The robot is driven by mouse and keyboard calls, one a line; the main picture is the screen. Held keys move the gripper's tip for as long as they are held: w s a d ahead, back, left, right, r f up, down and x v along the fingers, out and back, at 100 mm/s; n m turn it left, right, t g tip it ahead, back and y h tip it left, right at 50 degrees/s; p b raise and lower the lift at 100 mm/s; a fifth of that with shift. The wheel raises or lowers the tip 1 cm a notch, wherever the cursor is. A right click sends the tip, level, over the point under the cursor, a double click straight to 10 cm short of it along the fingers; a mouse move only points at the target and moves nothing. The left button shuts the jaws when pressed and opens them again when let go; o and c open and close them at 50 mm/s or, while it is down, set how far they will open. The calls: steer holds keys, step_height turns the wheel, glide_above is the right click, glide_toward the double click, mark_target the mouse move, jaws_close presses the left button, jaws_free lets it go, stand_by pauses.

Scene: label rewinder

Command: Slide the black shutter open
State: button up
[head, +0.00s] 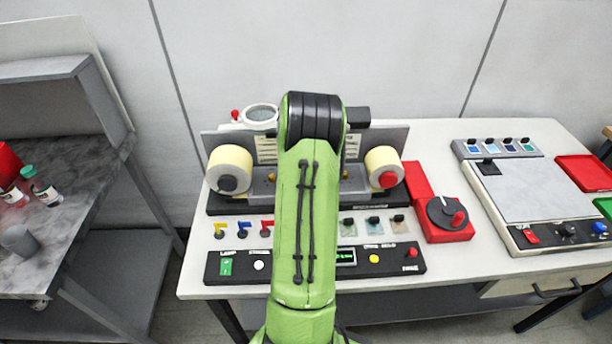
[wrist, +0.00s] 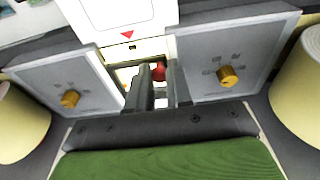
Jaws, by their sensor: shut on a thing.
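My gripper shows in the wrist view (wrist: 160,72) as two dark fingers close together, shut on a small red knob (wrist: 159,74). The knob sits in the gap between two grey panels, below a white plate with a red triangle. I cannot make out the black shutter as a separate surface; the fingers and the dark hand cover much of that gap. In the head view my green arm reaches over the middle of the label rewinder and hides my gripper and the knob.
Grey panels with gold knobs (wrist: 229,76) (wrist: 70,98) flank the fingers. Cream label rolls (head: 230,168) (head: 383,167) stand on both sides.

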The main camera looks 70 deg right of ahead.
steer(key=shift+s+a+b, duration=0.65)
steer(key=shift+a, duration=0.65)
steer(key=shift+s+a+b, duration=0.65)
steer(key=shift+s+a, duration=0.05)
steer(key=shift+a, duration=0.65)
steer(key=shift+s+a+b, duration=0.65)
steer(key=shift+a, duration=0.65)
steer(key=shift+o, duration=1.1)
steer(key=shift+s+a, duration=0.1)
steer(key=shift+a, duration=0.05)
steer(key=o, duration=0.5)
step_height(320, 180, up, 7)
steer(key=p, duration=0.5)
